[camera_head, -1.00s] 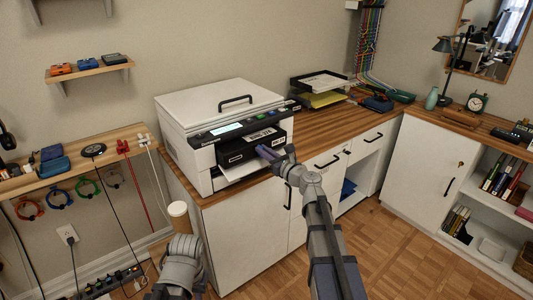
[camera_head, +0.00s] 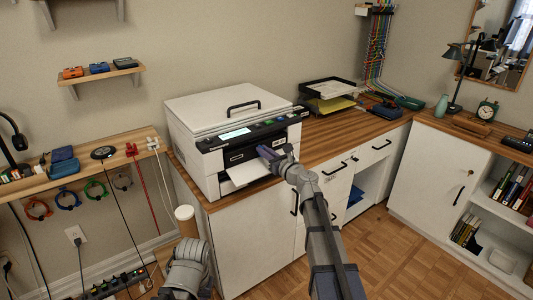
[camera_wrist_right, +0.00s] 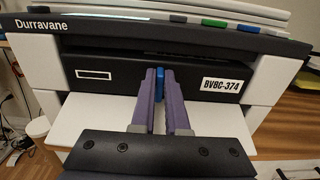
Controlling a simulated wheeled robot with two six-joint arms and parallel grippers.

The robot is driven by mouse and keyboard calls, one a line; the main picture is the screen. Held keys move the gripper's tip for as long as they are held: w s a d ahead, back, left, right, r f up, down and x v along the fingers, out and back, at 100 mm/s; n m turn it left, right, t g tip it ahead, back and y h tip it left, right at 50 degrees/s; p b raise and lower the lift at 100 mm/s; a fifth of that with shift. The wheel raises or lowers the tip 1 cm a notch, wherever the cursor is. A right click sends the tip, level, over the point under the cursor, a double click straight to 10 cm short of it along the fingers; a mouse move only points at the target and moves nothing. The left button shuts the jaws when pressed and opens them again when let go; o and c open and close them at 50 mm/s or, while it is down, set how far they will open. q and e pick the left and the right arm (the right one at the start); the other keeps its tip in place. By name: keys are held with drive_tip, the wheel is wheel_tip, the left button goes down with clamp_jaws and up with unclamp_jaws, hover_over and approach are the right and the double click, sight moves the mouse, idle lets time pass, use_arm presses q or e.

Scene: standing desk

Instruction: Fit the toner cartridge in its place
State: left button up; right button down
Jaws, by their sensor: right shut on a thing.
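The printer (camera_head: 212,165) is white and dark grey and stands on the wooden counter. The toner cartridge (camera_head: 240,155) is a black block in the printer's front slot; in the right wrist view its black front (camera_wrist_right: 120,87) with the label BVBC-374 lies under the overhanging panel, above the white tray. My right gripper (camera_head: 265,151) is in front of the printer; in the right wrist view its purple fingers (camera_wrist_right: 160,88) are shut on the cartridge's blue tab. The cartridge's back is hidden inside. My left gripper is not in view; only part of my left arm shows.
The printer's white output tray (camera_head: 247,173) sticks out below the slot. The counter (camera_head: 330,137) is clear to the right of the printer, up to a paper tray stack (camera_head: 328,95).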

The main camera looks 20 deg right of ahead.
drive_tip(key=shift+w+a, duration=0.2)
drive_tip(key=shift+w, duration=0.35)
drive_tip(key=c, duration=0.8)
unclamp_jaws()
drive_tip(key=shift+c, duration=0.2)
drive_tip(key=v, duration=0.7)
drive_tip(key=shift+s, duration=0.35)
drive_tip(key=shift+d, duration=0.1)
